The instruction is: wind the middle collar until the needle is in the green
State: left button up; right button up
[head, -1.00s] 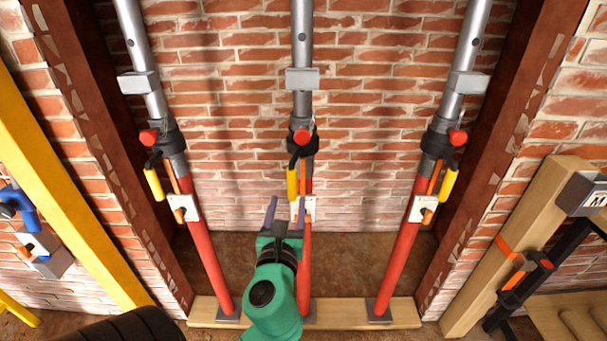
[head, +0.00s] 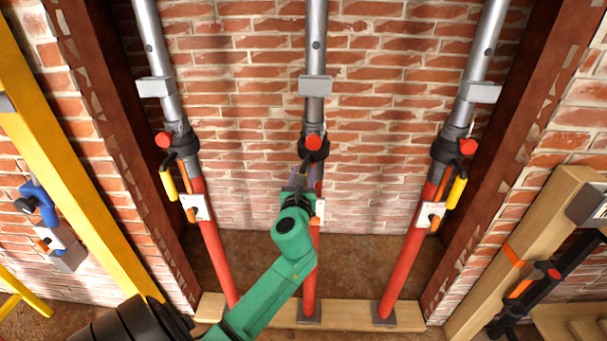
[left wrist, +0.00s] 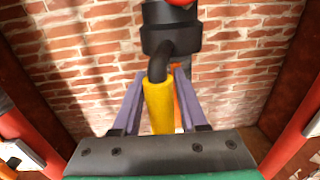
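The middle prop has a grey upper tube, a red lower tube (head: 309,262) and a black collar (head: 313,150) with a red knob (head: 314,142). The collar also shows in the left wrist view (left wrist: 171,38). A yellow-gripped handle (left wrist: 159,106) hangs from it; in the head view my left gripper mostly hides it. My left gripper (head: 305,178) is at this handle, just below the collar. In the left wrist view its two purple fingers (left wrist: 160,76) stand apart, either side of the yellow grip, with narrow gaps. No needle or green zone is readable. My right gripper is out of view.
Similar props stand at left (head: 214,255) and right (head: 404,255), on a wooden sole plate (head: 345,313) before a brick wall. Dark red posts flank the bay. A yellow beam (head: 70,160) is at left; a timber post (head: 527,250) leans at right.

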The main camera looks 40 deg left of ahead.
pick_arm(q)
grip_shut()
dwell(1.2)
